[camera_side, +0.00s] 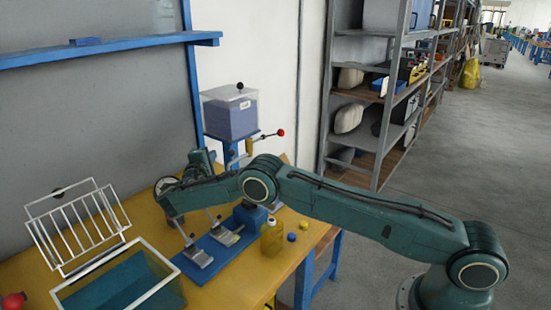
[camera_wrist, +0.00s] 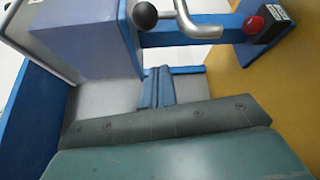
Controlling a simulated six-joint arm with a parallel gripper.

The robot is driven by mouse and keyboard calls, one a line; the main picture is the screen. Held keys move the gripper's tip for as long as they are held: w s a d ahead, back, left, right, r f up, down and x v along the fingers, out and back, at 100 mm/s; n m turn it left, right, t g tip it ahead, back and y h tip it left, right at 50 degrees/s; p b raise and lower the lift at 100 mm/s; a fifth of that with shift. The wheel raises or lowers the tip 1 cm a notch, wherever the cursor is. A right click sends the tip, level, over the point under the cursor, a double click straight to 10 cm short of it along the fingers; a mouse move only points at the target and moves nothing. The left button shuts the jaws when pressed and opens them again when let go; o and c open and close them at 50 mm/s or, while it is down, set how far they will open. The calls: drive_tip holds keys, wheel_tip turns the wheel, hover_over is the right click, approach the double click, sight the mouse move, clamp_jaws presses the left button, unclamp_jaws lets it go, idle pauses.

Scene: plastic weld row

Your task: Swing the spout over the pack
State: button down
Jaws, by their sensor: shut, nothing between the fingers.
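A grey bent pipe (camera_wrist: 190,20) that looks like the spout shows at the top of the wrist view, beside a black knob (camera_wrist: 144,15). In the side view, a clear-sided hopper with blue-violet contents (camera_side: 229,117) stands on a blue post, with a red-ended lever (camera_side: 281,132) and a brass fitting (camera_side: 249,146) below it. My gripper (camera_wrist: 155,72) is shut and empty in the wrist view, apart from the pipe. In the side view my wrist is left of the hopper post, and my fingertips are hard to make out. I cannot tell which thing is the pack.
A blue base with metal plates (camera_side: 198,257) lies on the yellow table. A white rack (camera_side: 80,228) and an open glass-walled box (camera_side: 165,291) are at the left. A blue shelf (camera_side: 100,50) is above.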

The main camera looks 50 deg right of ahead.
drive_tip(key=shift+s+d+r, duration=0.2)
drive_tip(key=shift+s+d, duration=0.3)
drive_tip(key=shift+s, duration=0.3)
drive_tip(key=shift+s+d+r, duration=0.15)
drive_tip(key=shift+s+d, duration=0.3)
drive_tip(key=shift+s, duration=0.3)
